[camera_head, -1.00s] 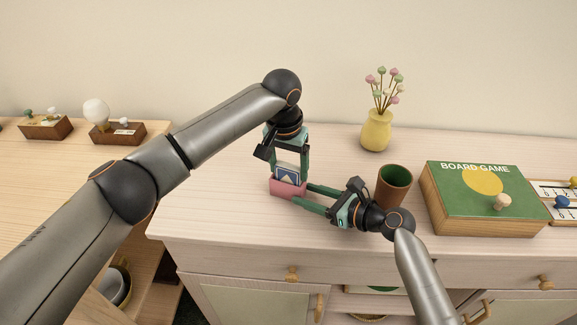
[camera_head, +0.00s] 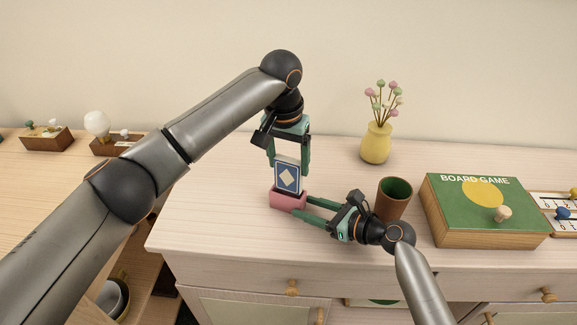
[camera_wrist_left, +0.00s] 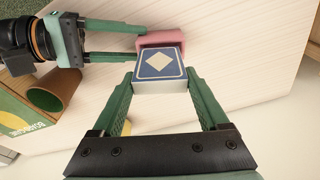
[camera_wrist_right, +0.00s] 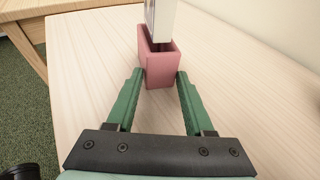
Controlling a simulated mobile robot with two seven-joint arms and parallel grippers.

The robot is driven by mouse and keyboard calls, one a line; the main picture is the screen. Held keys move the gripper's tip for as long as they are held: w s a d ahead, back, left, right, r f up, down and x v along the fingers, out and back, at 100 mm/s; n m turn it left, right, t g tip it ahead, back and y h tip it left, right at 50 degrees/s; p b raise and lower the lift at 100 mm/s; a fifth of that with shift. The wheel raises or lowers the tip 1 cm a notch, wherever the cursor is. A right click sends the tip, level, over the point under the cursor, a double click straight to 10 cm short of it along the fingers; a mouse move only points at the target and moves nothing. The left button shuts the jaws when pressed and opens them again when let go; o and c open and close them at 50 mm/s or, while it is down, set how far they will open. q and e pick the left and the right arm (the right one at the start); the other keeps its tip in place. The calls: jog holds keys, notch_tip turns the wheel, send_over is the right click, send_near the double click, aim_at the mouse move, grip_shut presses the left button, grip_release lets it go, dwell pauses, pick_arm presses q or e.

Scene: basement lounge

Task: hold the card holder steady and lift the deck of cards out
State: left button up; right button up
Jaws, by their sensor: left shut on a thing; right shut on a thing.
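The deck of cards (camera_head: 287,176) is blue with a white diamond and stands upright above the pink card holder (camera_head: 288,201). My left gripper (camera_head: 289,168) is shut on the deck's sides from above; the deck also shows between its fingers in the left wrist view (camera_wrist_left: 160,66). My right gripper (camera_head: 302,211) is shut on the holder from the right, low on the cabinet top. In the right wrist view the holder (camera_wrist_right: 160,66) sits between the fingertips, and the deck's lower end (camera_wrist_right: 160,18) is at or just above its opening.
A brown cup (camera_head: 393,199) stands just behind my right wrist. A yellow vase with flowers (camera_head: 376,143) is at the back. A board game box (camera_head: 482,212) lies to the right. The cabinet top left of the holder is clear.

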pick_arm(q)
jog(key=shift+r, duration=2.8)
pick_arm(e)
jog(key=o, duration=1.3)
jog(key=shift+o, duration=0.2)
jog(key=shift+s+d, duration=0.1)
